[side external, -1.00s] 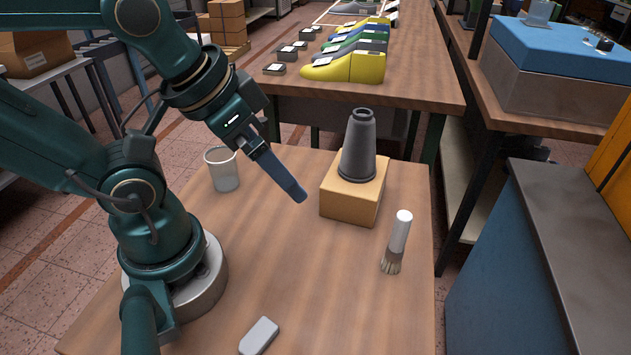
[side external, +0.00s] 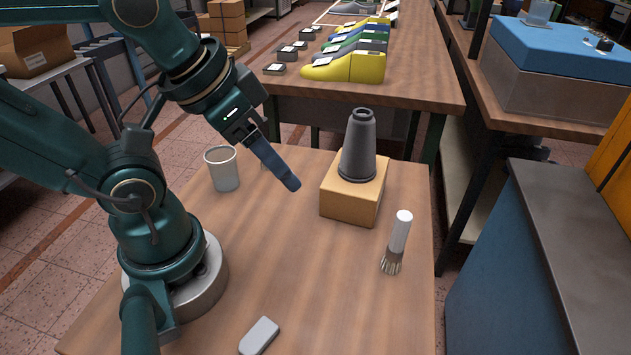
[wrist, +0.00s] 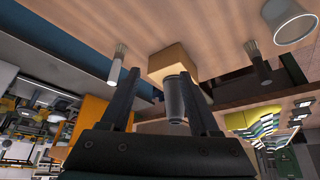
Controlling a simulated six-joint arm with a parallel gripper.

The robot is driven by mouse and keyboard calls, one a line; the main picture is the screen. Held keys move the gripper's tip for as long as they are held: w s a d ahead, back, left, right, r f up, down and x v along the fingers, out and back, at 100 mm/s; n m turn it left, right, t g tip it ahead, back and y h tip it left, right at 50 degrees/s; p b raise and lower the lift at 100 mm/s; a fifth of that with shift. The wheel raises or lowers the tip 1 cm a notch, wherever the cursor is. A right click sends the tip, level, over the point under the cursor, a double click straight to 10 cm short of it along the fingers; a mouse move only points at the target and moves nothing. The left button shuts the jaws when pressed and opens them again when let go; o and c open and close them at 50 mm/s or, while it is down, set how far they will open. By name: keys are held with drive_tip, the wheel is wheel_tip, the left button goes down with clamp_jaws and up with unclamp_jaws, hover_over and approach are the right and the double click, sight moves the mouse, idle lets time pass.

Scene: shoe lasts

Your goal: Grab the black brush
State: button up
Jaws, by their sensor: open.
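The black brush (wrist: 262,70) shows in the wrist view, right of my fingers. It has a dark handle and pale bristles, and stands on the wooden table near the cup. In the side view my gripper largely or wholly hides it. My gripper (side external: 292,184) is in the air above the table, between the cup and the cardboard box. In the wrist view its two fingers (wrist: 160,74) are spread apart with nothing held between them. The black brush is outside the fingers and apart from them.
A white-handled brush (side external: 399,235) stands at the right of the table. A dark grey cone (side external: 358,150) sits on a cardboard box (side external: 348,205). A whitish cup (side external: 224,172) stands at the left. A grey block (side external: 260,335) lies in front. The table's middle is clear.

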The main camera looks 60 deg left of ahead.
wheel_tip(320, 180, up, 5)
drive_tip(key=w+a+m+y, duration=0.2)
drive_tip(key=a+m+y, duration=0.2)
drive_tip(key=a+m, duration=0.35)
drive_tip(key=w+a+f+m+y, duration=0.1)
drive_tip(key=w+a+m+y, duration=0.25)
drive_tip(key=a+m, duration=0.4)
drive_tip(key=w+a+m+y, duration=0.2)
drive_tip(key=a+m+y, duration=0.3)
drive_tip(key=a+m, duration=0.25)
drive_tip(key=shift+m+h, duration=0.25)
drive_tip(key=shift+m, duration=0.1)
drive_tip(key=f, duration=1.6)
drive_tip(key=shift+s+d+f, duration=0.1)
drive_tip(key=shift+s+d, duration=0.1)
drive_tip(key=shift+d, duration=0.2)
drive_tip(key=shift+f, duration=0.35)
drive_tip(key=shift+a+f, duration=0.1)
drive_tip(key=shift+a, duration=0.1)
drive_tip(key=shift+x, duration=2.4)
